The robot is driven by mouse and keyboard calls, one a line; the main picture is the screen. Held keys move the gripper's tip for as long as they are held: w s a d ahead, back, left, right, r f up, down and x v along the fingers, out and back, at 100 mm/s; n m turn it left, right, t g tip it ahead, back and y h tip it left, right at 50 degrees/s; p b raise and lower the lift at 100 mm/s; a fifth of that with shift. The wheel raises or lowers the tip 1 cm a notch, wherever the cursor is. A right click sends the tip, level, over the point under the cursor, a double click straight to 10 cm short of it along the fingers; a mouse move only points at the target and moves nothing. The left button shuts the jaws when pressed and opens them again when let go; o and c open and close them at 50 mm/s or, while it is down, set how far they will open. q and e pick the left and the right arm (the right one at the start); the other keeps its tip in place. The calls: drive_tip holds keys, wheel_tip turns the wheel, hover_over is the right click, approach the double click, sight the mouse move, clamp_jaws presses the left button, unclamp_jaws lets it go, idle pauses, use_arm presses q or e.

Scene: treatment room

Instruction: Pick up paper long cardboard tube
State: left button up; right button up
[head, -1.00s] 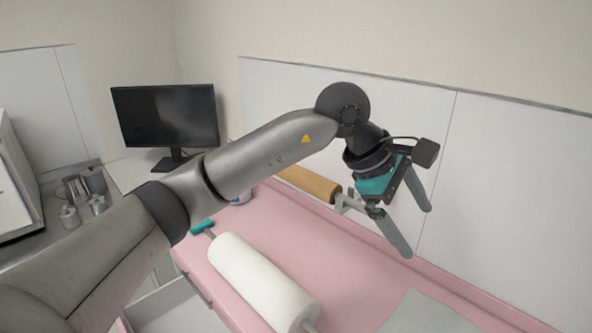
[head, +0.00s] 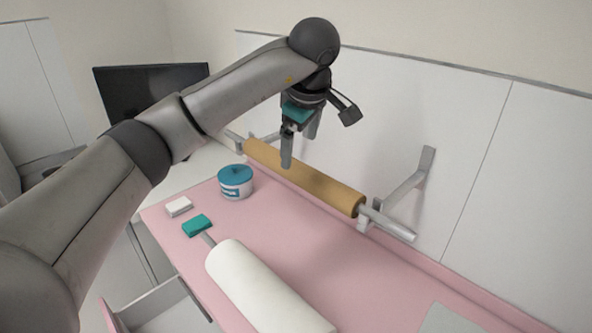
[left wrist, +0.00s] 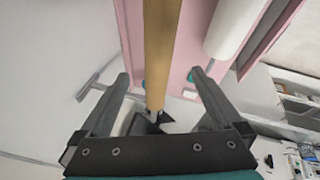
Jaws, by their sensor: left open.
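The long brown cardboard tube (head: 318,184) sits on a metal rod held by wall brackets, above the back edge of the pink counter. My left gripper (head: 300,150) is open and empty, above the tube's left half, with its fingers pointing down. One finger overlaps the tube in the head view; I cannot tell whether it touches. In the left wrist view the tube (left wrist: 161,50) runs lengthwise between the two open fingers (left wrist: 162,82). My right gripper does not show.
A wall bracket (head: 408,188) and the rod's end (head: 395,228) stick out right of the tube. On the pink counter (head: 245,215) are a white roll (head: 262,290), a blue-lidded tub (head: 236,184), a green box (head: 197,225) and a white box (head: 178,207). A monitor (head: 150,95) stands at left.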

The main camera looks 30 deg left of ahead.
sight(297, 164)
use_arm(q)
drive_tip(key=x, duration=0.3)
drive_tip(key=shift+w+a+f, duration=0.1)
drive_tip(key=shift+f, duration=0.3)
drive_tip(key=shift+w+a+f+p, duration=0.15)
drive_tip(key=shift+w+f+p, duration=0.05)
drive_tip(key=shift+f+p, duration=0.15)
drive_tip(key=x, duration=0.4)
drive_tip(key=shift+w+a+p, duration=0.1)
drive_tip(key=shift+w+p, duration=0.05)
drive_tip(key=shift+p, duration=0.25)
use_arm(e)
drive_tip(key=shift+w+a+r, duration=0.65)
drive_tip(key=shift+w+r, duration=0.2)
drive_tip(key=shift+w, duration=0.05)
use_arm(q)
drive_tip(key=shift+c, duration=0.2)
drive_tip(key=c, duration=0.5)
drive_tip(key=shift+r, duration=0.1)
clamp_jaws()
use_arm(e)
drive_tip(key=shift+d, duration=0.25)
